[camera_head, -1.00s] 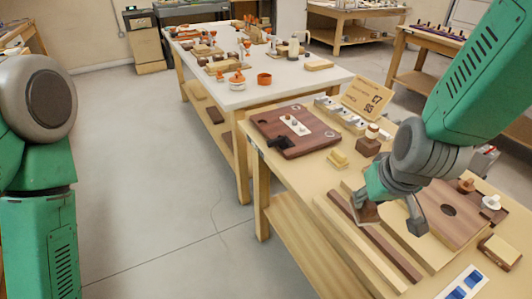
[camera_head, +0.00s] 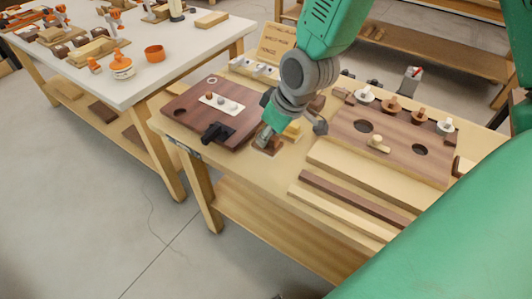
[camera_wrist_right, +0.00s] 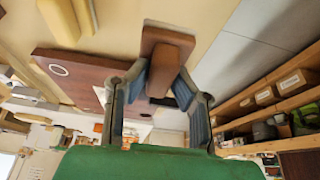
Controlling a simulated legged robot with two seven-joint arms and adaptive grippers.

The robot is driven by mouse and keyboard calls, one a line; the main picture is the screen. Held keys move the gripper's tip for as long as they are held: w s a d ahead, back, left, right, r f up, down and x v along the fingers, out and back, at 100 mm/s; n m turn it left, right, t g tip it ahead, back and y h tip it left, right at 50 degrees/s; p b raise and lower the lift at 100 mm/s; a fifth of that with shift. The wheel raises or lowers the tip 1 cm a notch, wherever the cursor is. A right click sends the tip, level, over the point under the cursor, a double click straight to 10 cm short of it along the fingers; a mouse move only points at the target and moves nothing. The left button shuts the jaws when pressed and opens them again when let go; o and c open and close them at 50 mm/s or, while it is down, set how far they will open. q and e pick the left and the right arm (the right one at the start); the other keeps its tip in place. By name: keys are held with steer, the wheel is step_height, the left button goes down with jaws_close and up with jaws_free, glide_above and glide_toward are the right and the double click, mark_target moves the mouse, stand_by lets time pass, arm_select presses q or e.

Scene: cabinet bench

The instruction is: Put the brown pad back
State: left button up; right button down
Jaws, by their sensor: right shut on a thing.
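My right gripper (camera_head: 288,138) reaches down over the near bench, beside the dark brown board (camera_head: 190,128). In the right wrist view, its two fingers (camera_wrist_right: 160,95) close on the brown pad (camera_wrist_right: 166,40), which has a flat plate and a thicker block. In the head view, the brown pad (camera_head: 267,148) shows low at the left finger; I cannot tell whether it touches the bench top. The dark board carries a white strip with small pegs and a black clamp-like part. My left gripper is out of view.
A yellow block (camera_head: 293,131) sits close behind the gripper. A brown board with holes and knobs (camera_head: 400,143) lies to the right, with long light and dark strips (camera_head: 350,196) in front. A white table (camera_head: 170,62) with orange items stands at the left.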

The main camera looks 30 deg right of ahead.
mark_target(266, 149)
steer(key=shift+x, duration=0.8)
steer(key=f, duration=0.3)
steer(key=shift+s+a+f+b, duration=0.15)
steer(key=shift+a+b, duration=0.1)
steer(key=shift+b, duration=0.15)
steer(key=shift+d, duration=0.15)
steer(key=shift+f, duration=0.1)
steer(key=c, duration=1.4)
jaws_free()
steer(key=shift+r, duration=0.3)
steer(key=p+v, duration=0.2)
steer(key=v, duration=0.9)
steer(key=shift+s+r+p, duration=0.3)
